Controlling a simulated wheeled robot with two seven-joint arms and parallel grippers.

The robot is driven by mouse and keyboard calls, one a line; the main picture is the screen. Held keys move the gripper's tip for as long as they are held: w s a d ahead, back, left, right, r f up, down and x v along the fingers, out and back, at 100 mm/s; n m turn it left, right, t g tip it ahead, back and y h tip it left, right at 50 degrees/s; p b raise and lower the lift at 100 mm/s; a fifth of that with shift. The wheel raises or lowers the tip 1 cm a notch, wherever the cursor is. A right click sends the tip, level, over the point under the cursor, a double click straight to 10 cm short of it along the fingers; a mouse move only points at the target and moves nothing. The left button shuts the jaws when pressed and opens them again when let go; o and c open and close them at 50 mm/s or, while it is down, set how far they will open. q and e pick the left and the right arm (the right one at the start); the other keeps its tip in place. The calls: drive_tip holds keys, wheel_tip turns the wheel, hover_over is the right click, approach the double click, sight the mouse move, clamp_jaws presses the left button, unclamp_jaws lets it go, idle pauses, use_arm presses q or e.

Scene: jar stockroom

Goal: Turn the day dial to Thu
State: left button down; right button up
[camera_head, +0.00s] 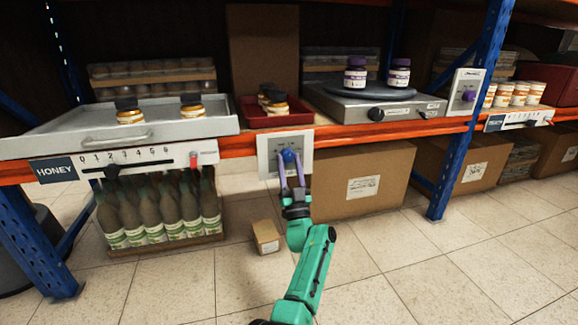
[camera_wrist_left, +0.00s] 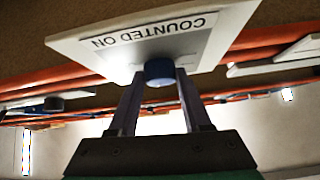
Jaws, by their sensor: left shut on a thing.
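A blue dial knob (camera_head: 289,156) sits on a white panel (camera_head: 265,146) fixed to the front of the orange shelf beam. My left gripper (camera_head: 291,171) has come up to the panel from below and is shut on the knob. In the left wrist view the blue knob (camera_wrist_left: 159,72) sits between the two fingertips (camera_wrist_left: 157,82). The panel above it (camera_wrist_left: 110,44) shows upside-down words "COUNTED ON". The day marks and the knob's pointer are too small or hidden to read. My right gripper is not in view.
A second white panel with a purple knob (camera_head: 468,96) is on the right post. A HONEY slider scale (camera_head: 140,160) is at the left. A large carton (camera_head: 395,165) stands behind and right of my arm; a small box (camera_head: 266,236) is on the floor.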

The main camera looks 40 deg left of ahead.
use_arm(q)
drive_tip(key=shift+f, duration=0.1)
drive_tip(key=shift+c, duration=1.8)
unclamp_jaws()
drive_tip(key=p+v, duration=0.3)
drive_tip(key=v, duration=1.1)
drive_tip(key=shift+s+d+f, duration=0.15)
drive_tip(key=shift+s+d, duration=0.05)
